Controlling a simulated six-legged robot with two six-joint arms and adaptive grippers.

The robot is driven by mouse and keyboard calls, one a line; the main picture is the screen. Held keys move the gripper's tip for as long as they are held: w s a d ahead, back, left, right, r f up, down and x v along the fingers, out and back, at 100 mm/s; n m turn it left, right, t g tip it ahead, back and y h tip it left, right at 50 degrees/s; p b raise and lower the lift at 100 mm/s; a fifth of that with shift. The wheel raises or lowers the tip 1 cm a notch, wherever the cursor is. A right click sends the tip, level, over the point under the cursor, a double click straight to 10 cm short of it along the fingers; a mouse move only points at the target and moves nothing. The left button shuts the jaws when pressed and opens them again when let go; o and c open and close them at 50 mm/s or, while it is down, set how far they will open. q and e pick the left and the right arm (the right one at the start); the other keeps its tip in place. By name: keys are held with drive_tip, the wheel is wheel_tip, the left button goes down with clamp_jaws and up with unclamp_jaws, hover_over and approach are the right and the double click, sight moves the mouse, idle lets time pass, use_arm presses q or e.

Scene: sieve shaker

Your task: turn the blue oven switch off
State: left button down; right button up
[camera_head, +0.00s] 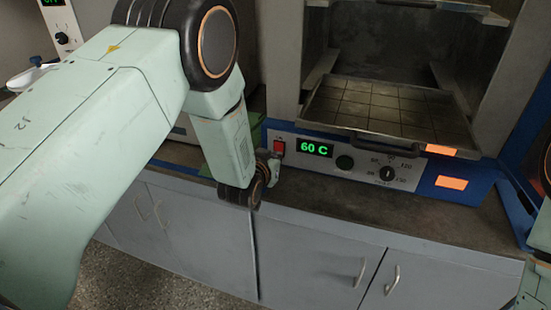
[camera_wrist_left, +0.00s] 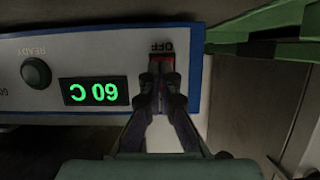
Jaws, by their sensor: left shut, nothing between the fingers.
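The blue oven (camera_head: 335,172) has a white front panel with a red switch (camera_head: 279,147) at its left end. Beside the switch, a green display (camera_head: 314,149) reads 60 C. My left gripper (camera_head: 274,164) is just below the switch, mostly hidden by its own wrist. An upside-down OFF label shows at the switch. I cannot tell whether they touch. The fingers hold nothing. My right gripper is out of view.
A black knob (camera_head: 387,173) with a temperature scale and a dark round button (camera_head: 344,162) sit farther right on the panel. The oven chamber above is open, with a rack (camera_head: 380,110) inside. Grey cabinets (camera_head: 320,250) stand below the counter. A green edge (camera_wrist_left: 265,30) is close to the gripper.

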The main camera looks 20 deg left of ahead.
use_arm(q)
drive_tip(key=shift+w+f, duration=0.1)
drive_tip(key=shift+w, duration=0.15)
drive_tip(key=shift+a, duration=0.15)
drive_tip(key=shift+w+d+f+t+b, duration=0.2)
drive_tip(key=shift+f+t+b, duration=0.15)
drive_tip(key=shift+b, duration=0.4)
drive_tip(key=shift+a+t+b, duration=0.1)
drive_tip(key=shift+t+b, duration=0.15)
drive_tip(key=shift+b, duration=0.2)
drive_tip(key=shift+f, duration=0.15)
